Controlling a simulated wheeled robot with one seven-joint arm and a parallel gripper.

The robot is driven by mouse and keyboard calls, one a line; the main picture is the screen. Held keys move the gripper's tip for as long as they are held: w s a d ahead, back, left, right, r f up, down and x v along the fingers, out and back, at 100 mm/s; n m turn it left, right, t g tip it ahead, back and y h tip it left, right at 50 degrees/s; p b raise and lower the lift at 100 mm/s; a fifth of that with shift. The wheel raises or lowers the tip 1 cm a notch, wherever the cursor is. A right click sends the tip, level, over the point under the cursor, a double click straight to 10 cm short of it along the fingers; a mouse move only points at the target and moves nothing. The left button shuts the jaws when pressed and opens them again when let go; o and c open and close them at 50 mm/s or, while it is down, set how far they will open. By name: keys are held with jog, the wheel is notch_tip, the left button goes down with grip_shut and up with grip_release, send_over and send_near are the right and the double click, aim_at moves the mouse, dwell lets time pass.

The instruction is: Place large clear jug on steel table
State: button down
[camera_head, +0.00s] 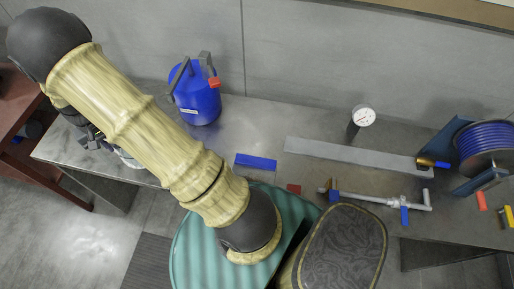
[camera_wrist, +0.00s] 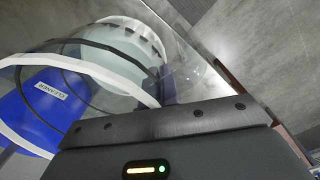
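The large clear jug (camera_wrist: 115,45) fills the upper left of the wrist view, see-through with white and dark rings, right in front of my gripper. In the head view only a pale, glassy part of it (camera_head: 128,160) shows beside my arm, at the left end of the steel table (camera_head: 60,150). My gripper (camera_head: 92,138) is at that same end, mostly behind my arm. Its fingertips are not clear in either view, so I cannot tell whether it grips the jug. I also cannot tell whether the jug touches the tabletop.
A blue cleaner canister (camera_head: 196,100) stands near the wall; it shows through the jug in the wrist view (camera_wrist: 45,95). A blue block (camera_head: 256,162), a gauge (camera_head: 363,117), valve piping (camera_head: 380,199) and a hose reel (camera_head: 486,142) occupy the table further right. A reddish table (camera_head: 45,180) stands left.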

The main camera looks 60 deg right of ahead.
jog(key=s+a+f+n+b, duration=0.1)
jog(key=s+a+f+b, duration=0.1)
jog(key=s, duration=0.6)
jog(key=s+a+f+n+b, duration=0.1)
jog(key=s+a+f+b, duration=0.2)
jog(key=s+a, duration=0.2)
jog(key=s, duration=0.3)
jog(key=shift+s+a+f+n+b, duration=0.15)
jog(key=shift+a+n+b, duration=0.15)
jog(key=shift+n+b, duration=0.1)
